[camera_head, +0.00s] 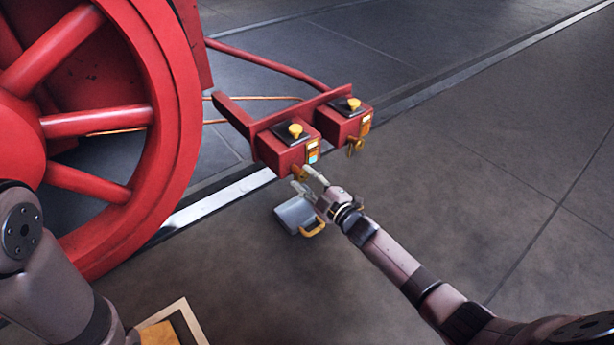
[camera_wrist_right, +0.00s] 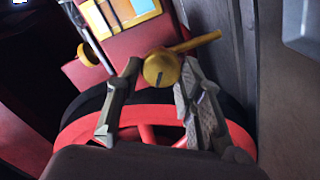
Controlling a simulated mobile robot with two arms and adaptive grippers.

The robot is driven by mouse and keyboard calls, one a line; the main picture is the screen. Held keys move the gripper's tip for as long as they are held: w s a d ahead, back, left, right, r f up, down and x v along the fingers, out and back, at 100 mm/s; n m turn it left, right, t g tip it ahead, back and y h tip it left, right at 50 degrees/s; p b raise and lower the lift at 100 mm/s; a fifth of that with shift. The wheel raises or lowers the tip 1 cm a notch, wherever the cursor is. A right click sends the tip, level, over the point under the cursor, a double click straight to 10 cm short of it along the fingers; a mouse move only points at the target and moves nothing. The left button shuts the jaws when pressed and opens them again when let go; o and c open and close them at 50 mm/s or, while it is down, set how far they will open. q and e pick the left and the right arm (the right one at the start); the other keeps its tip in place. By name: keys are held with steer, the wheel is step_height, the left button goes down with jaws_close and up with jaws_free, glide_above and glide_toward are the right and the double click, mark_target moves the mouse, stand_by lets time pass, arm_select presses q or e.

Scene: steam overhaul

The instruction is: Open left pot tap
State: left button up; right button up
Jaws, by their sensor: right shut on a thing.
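Two red boxy pots with yellow caps sit side by side on a red bracket. The left pot (camera_head: 281,152) has a brass tap on its lower front; in the right wrist view this tap (camera_wrist_right: 161,69) shows a round end and a lever pointing right and slightly up. My right gripper (camera_head: 308,180) is at this tap, with one finger on each side, shut on it. The fingers also show in the right wrist view (camera_wrist_right: 160,92). My left arm enters at the lower left; its gripper is out of view.
The right pot (camera_head: 341,125) has its own brass tap (camera_head: 355,147). A grey jug (camera_head: 293,216) with a yellow handle is below the left pot, close to my right gripper. A large red wheel (camera_head: 178,120) stands at left. Open floor lies to the right.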

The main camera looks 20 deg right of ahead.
steer(key=n, duration=0.2)
steer(key=shift+a+f+n, duration=0.1)
steer(key=shift+n, duration=2.4)
steer(key=o, duration=1.2)
steer(key=shift+c, duration=0.2)
